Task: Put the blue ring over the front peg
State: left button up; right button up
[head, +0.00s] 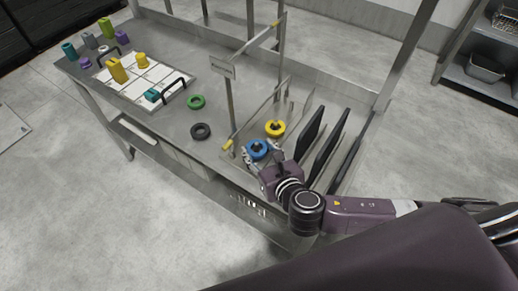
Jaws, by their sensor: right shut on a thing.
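The blue ring (257,151) is at the front of the metal rack on the table, with a dark round centre. My right gripper (259,158) comes in from the lower right and is shut on the blue ring. The front peg cannot be made out clearly; the ring and gripper cover that spot, and I cannot tell whether the ring is around the peg or above it. A yellow ring (275,129) with a similar dark centre sits just behind the blue one. My left gripper is not in view.
Tall dark plates (326,138) stand close on the right. A metal frame (229,100) with a sign rises on the left. A black ring (201,131) and a green ring (196,101) lie on the table (180,118). A white tray (150,85) holds blocks farther left.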

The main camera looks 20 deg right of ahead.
jog(key=shift+f, duration=0.35)
jog(key=o, duration=1.2)
jog(key=shift+r, duration=0.15)
